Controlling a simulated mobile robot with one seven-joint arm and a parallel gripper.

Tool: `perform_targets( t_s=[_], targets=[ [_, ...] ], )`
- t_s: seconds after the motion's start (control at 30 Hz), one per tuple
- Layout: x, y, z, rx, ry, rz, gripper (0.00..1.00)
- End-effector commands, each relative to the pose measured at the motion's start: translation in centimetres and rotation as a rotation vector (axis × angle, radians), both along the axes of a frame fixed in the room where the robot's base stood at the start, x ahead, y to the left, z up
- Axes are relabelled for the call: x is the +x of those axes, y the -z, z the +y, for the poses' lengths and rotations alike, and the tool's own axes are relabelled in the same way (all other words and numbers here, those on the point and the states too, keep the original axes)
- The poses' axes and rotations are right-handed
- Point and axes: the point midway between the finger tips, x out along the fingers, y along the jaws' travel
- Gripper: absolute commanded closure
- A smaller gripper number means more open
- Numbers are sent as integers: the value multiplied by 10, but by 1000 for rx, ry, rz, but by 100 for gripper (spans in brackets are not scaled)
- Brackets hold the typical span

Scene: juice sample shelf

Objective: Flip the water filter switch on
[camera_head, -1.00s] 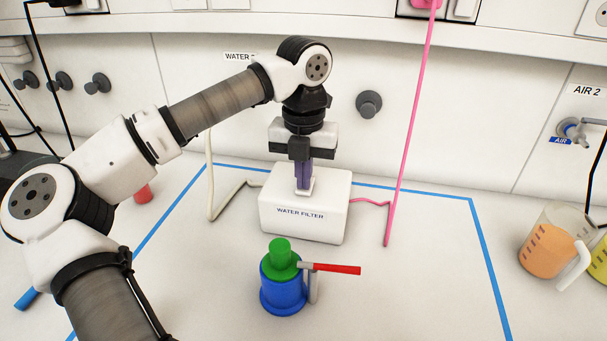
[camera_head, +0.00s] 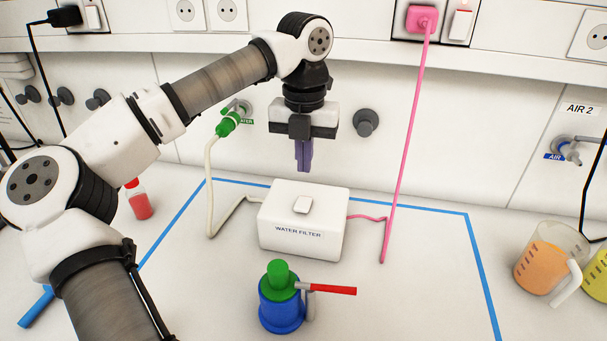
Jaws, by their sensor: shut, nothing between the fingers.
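The water filter (camera_head: 275,236) is a white box with "WATER FILTER" on its front, standing inside the blue tape outline. Which way the rocker is tipped is hard to tell. My gripper (camera_head: 304,168) points down above and behind the switch as seen here, apart from it. Its purple fingers are together and hold nothing.
A blue and green canister (camera_head: 282,310) with a red-handled lever (camera_head: 330,290) stands in front of the filter. A pale hose (camera_head: 209,190) and a pink cable (camera_head: 402,150) run beside it. A red bottle (camera_head: 138,199) is left, an orange beaker (camera_head: 541,262) right.

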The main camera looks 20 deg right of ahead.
Motion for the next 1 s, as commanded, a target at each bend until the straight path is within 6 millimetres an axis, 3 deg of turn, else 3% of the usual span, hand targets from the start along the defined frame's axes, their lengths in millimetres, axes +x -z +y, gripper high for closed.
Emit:
perform_targets(
  t_s=[0.2,0.4,0.87,1.0],
  targets=[
    [6,-44,-4,0,-1,-1,100],
    [8,-68,-6,0,1,0,100],
    [8,-73,-6,0,6,2,100],
    [7,-73,-11,-3,87,-3,100]
  ],
)
